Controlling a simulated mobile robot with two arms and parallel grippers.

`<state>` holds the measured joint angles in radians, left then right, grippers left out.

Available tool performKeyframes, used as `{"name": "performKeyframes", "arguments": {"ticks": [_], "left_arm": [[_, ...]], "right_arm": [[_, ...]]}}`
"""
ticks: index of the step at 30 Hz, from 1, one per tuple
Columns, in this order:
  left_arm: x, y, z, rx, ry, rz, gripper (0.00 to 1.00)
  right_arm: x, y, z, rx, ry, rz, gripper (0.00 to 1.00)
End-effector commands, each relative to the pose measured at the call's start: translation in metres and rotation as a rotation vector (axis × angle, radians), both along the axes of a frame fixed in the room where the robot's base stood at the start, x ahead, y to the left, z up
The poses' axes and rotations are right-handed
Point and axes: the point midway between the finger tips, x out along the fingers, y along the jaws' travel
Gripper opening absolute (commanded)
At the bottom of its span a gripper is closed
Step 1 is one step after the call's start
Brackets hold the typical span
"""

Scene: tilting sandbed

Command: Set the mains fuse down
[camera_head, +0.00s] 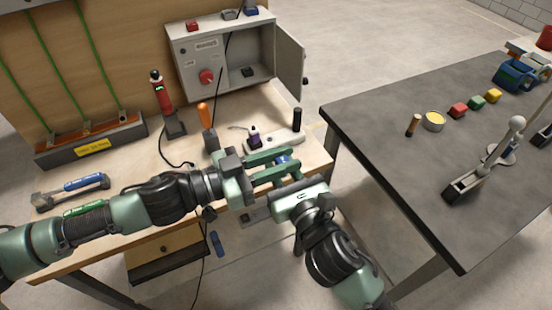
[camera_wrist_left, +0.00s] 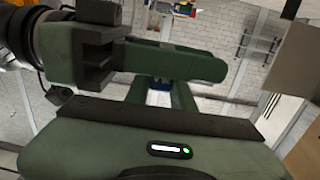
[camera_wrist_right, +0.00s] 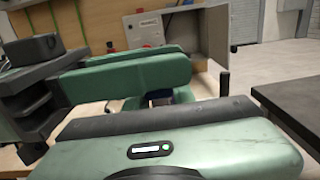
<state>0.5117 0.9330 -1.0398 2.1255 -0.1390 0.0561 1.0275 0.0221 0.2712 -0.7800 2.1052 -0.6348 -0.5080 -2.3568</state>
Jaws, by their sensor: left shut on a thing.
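The mains fuse (camera_head: 283,160), a small blue and white piece, is between the fingers of my left gripper (camera_head: 287,163), held at the front right of the wooden bench. My left gripper is shut on it. My right gripper (camera_head: 290,180) reaches in from below right, its fingers crossing the left ones at the fuse. The fuse also shows between fingers in the left wrist view (camera_wrist_left: 159,96) and the right wrist view (camera_wrist_right: 160,98). Whether the right fingers press on it cannot be told. Much of the fuse is hidden by the fingers.
An open grey cabinet (camera_head: 205,72) stands at the bench's back. A red device (camera_head: 160,92), an orange-handled tool (camera_head: 203,115) and a pale block (camera_head: 285,139) stand behind the grippers. A dark table (camera_head: 390,120) with small blocks is on the right, its left part clear.

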Motion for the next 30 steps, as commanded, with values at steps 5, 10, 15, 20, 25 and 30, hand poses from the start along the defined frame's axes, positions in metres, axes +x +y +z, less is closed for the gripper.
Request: {"name": "performKeyframes", "arguments": {"ticks": [5,10,15,20,25,30], "left_arm": [[0.000,0.000,0.000,-0.001,0.000,0.000,0.49],[0.000,0.000,0.000,-0.001,0.000,0.000,0.49],[0.000,0.001,0.000,0.000,0.000,0.000,0.49],[-0.006,0.013,-0.001,0.000,0.004,0.002,0.49],[-0.020,0.039,-0.003,0.002,0.007,0.003,0.49],[-0.034,0.064,-0.003,0.002,0.007,0.002,0.49]], "right_arm": [[-0.001,0.002,0.001,0.003,-0.001,0.005,0.00],[-0.001,0.001,0.000,0.002,0.000,0.004,0.00],[-0.001,0.001,0.000,0.001,0.000,0.004,0.00],[-0.001,0.001,0.000,0.001,0.000,0.004,0.00],[-0.001,0.001,0.000,0.001,0.000,0.004,0.00],[-0.001,0.001,0.000,0.001,0.000,0.003,0.00]]}}
